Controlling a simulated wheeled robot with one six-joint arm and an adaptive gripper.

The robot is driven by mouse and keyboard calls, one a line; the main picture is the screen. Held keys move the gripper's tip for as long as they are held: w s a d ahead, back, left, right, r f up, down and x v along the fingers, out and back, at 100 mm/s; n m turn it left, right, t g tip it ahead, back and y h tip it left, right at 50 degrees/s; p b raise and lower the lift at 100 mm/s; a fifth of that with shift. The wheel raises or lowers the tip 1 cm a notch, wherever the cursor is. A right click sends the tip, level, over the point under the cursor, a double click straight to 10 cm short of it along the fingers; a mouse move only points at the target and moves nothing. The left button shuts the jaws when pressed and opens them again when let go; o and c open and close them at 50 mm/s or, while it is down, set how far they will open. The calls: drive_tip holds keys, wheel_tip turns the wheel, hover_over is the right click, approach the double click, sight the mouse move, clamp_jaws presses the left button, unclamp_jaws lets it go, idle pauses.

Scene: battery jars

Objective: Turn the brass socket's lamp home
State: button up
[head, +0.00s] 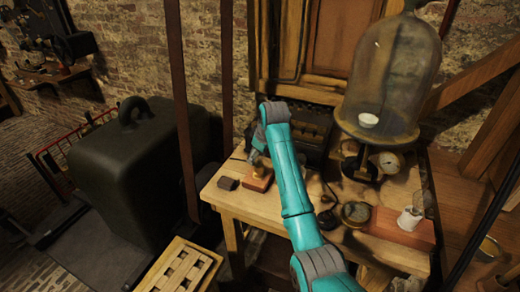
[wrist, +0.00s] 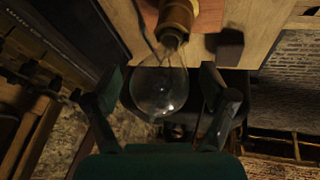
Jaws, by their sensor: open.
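In the wrist view, a clear glass lamp (wrist: 158,92) sits with its neck in the brass socket (wrist: 177,17). The socket is fixed to a reddish wooden block (wrist: 208,14). My gripper (wrist: 162,80) is open, one finger on each side of the glass bulb. Gaps show between the fingers and the glass. In the head view, my gripper (head: 256,157) is over the wooden block (head: 258,181) on the workbench; the arm hides most of the lamp and socket there. How deep the lamp sits in the socket cannot be told.
A small dark block (head: 228,183) lies left of the socket's block on the bench (head: 222,198). A dark box (head: 312,130) is behind.

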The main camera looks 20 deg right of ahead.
drive_tip(key=shift+f, duration=0.1)
drive_tip(key=c, duration=1.4)
drive_tip(key=m+h, duration=0.1)
drive_tip(key=m, duration=0.1)
drive_tip(key=shift+m, duration=0.3)
drive_tip(key=m+h, duration=0.2)
drive_tip(key=m, duration=0.1)
drive_tip(key=shift+m, duration=0.4)
drive_tip(key=m+g+h, duration=0.1)
drive_tip(key=m, duration=0.1)
drive_tip(key=shift+m, duration=0.3)
drive_tip(key=m+g+h, duration=0.1)
drive_tip(key=m, duration=0.2)
drive_tip(key=shift+s+m, duration=0.1)
drive_tip(key=shift+m, duration=0.3)
